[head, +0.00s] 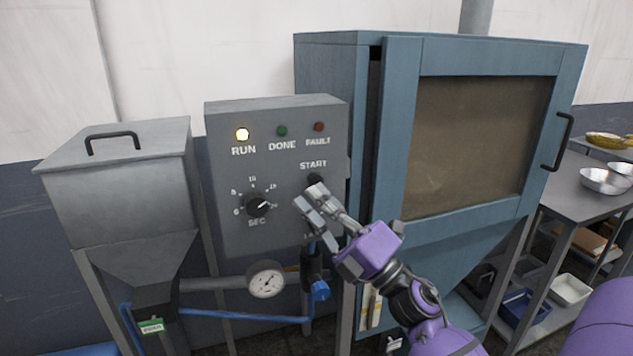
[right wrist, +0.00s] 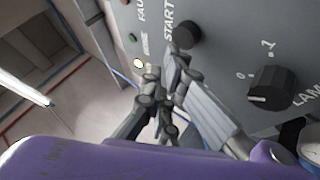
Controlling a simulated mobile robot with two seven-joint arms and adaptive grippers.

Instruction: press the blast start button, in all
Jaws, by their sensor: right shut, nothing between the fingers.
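The grey control panel (head: 228,178) carries RUN, DONE and FAULT lamps. My left gripper is not in view.
A SEC dial (head: 257,205) is left of my gripper; a LAMP knob (right wrist: 272,88) is below START. The blue cabinet (head: 400,150) with a closed window door stands right. A hopper (head: 115,170) stands left, a gauge (head: 267,279) below, and a bench with bowls (head: 605,180) far right.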

